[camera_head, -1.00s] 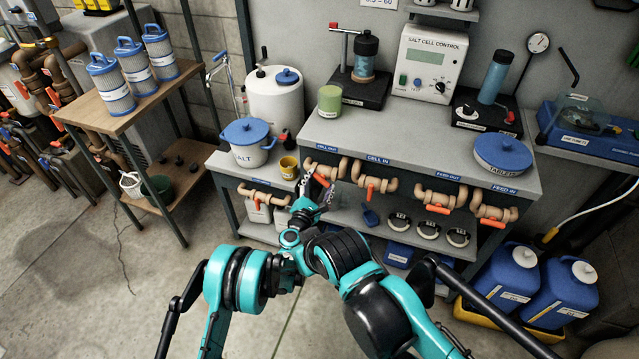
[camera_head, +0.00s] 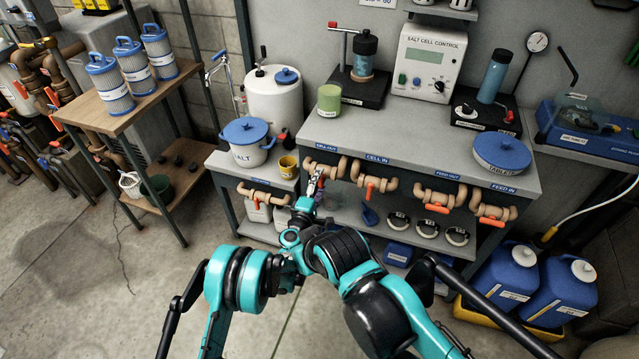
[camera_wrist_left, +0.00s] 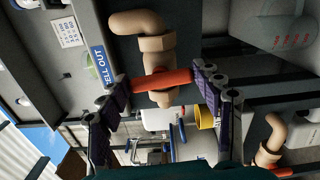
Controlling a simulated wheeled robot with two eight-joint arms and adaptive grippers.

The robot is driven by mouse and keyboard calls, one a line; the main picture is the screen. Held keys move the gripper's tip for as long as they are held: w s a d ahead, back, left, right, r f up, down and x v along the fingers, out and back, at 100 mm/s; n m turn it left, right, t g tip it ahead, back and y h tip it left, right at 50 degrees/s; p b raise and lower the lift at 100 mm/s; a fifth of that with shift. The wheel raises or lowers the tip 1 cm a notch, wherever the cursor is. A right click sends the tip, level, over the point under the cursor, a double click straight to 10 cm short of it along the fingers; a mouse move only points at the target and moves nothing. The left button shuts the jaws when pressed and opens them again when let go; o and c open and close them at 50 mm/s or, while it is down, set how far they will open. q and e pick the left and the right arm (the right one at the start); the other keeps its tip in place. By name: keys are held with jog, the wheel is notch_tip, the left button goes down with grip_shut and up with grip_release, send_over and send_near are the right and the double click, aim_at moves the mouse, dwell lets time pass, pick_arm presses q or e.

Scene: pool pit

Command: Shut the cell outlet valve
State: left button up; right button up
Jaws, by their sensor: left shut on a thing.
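The cell outlet valve is on the pipe under the bench's front edge, below the CELL OUT label (camera_wrist_left: 104,67). Its pipe (camera_head: 324,167) is tan with bent ends. In the left wrist view its red-orange handle (camera_wrist_left: 162,80) lies crosswise to the pipe, between my two fingers. My left gripper (camera_head: 317,184) is shut on this handle, with a finger at each end, as the left wrist view (camera_wrist_left: 162,84) shows. In the head view my fingers largely hide the handle. My right gripper is not in view.
Similar orange-handled valves sit close by: the cell inlet valve (camera_head: 372,184) to the right, the feed valves (camera_head: 440,199) farther right, another (camera_head: 262,194) to the left. The bench top (camera_head: 425,136) overhangs them. Black-rimmed round items (camera_head: 428,229) lie on the shelf below.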

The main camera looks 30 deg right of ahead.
pick_arm(q)
jog(key=shift+m, duration=0.7)
jog(key=o, duration=1.2)
jog(key=shift+c, duration=0.2)
jog(key=v, duration=0.7)
jog(key=shift+s+a, duration=0.15)
jog(key=shift+a, duration=0.05)
